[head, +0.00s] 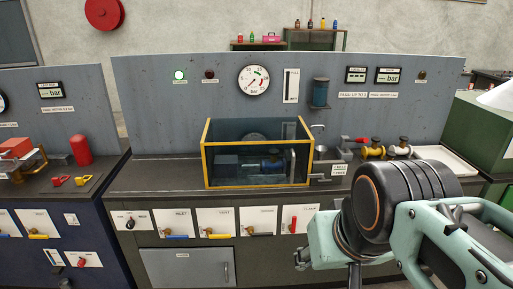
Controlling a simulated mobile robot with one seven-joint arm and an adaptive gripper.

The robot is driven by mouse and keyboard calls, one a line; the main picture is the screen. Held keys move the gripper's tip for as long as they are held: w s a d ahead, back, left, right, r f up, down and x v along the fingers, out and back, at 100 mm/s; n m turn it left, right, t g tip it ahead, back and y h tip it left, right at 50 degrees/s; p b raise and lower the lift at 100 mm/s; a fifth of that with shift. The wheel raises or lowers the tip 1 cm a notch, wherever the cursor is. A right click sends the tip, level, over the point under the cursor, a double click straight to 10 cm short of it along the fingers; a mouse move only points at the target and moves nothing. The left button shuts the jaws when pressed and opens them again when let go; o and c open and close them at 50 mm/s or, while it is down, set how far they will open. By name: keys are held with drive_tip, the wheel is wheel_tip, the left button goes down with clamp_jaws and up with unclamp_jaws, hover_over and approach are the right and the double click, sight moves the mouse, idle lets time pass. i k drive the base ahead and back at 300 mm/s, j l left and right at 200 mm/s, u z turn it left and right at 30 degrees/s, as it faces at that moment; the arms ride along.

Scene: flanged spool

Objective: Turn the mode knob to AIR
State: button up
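A black knob (130,223) sits on a white plate at the left end of the middle bench's front panel. Its lettering is too small to read, so I cannot tell its setting or whether it is the mode knob. My arm fills the lower right, well to the right of this knob and apart from it. The black and pale green parts of my arm end overlap the bench's right side. I cannot make out my fingertips or whether they hold anything.
Valve plates with blue (178,237), yellow (217,235) and red (293,225) handles line the front. A yellow-framed glass tank (257,186) stands on the bench. Brass fittings (374,151) lie right of it. A grey door (186,267) is below. The left bench holds a red cylinder (81,150).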

sight(130, 223)
drive_tip(key=z, duration=1)
drive_tip(key=u, duration=2.25)
drive_tip(key=i+u, duration=0.15)
drive_tip(key=i, duration=0.35)
